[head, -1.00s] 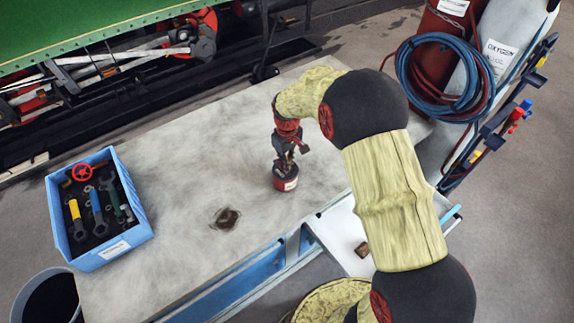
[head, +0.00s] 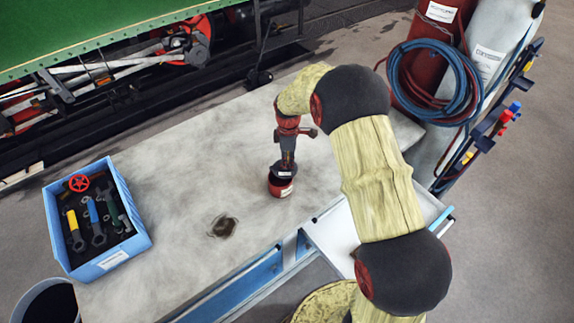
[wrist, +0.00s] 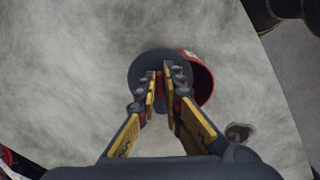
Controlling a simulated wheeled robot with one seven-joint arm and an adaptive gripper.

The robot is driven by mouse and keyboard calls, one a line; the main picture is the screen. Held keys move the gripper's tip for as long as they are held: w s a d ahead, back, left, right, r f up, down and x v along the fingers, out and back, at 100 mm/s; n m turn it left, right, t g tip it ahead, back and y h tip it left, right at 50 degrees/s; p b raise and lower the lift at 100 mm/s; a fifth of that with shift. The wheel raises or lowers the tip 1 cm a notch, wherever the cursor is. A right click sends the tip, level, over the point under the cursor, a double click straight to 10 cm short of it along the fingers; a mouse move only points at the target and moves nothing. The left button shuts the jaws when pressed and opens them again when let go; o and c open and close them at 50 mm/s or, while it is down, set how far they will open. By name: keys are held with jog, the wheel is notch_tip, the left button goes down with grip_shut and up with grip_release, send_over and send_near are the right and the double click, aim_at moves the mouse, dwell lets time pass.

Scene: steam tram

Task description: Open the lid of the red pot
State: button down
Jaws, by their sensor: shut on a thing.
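The red pot (head: 280,190) stands upright on the grey worktop, with a pale label on its side. My gripper (head: 287,164) points down right above it. In the wrist view, the fingers of my gripper (wrist: 162,86) are closed together over the middle of a dark round lid (wrist: 137,72). The lid sits off-centre from the pot (wrist: 205,86), whose red rim and wall show out to the right of it. The lid appears raised off the pot, but the height of the gap is hard to tell.
A blue crate (head: 147,243) of tools with a red valve wheel stands at the left of the worktop (head: 170,170). A dark stain (head: 223,226) marks the top. An open drawer (head: 333,238) juts out below my arm. Gas cylinders (head: 490,55) with coiled hoses stand right.

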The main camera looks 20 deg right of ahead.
jog(key=w+n, duration=0.1)
jog(key=n, duration=0.1)
jog(key=w+n, duration=0.1)
jog(key=shift+d+n, duration=0.2)
jog(key=shift+n, duration=0.2)
jog(key=n, duration=0.1)
jog(key=w+n, duration=0.1)
jog(key=shift+w+a+n+p, duration=0.1)
jog(key=shift+w+n+p, duration=0.2)
jog(key=shift+n+p, duration=0.1)
jog(key=shift+w+a+n, duration=0.25)
jog(key=shift+w+n, duration=0.25)
jog(key=shift+n, duration=0.5)
jog(key=shift+w+a+n, duration=0.25)
jog(key=shift+w+n, duration=0.2)
jog(key=shift+n, duration=0.55)
jog(key=shift+w+a+n, duration=0.25)
jog(key=shift+w+n, duration=0.25)
jog(key=shift+n, duration=0.5)
jog(key=c, duration=1.9)
grip_release()
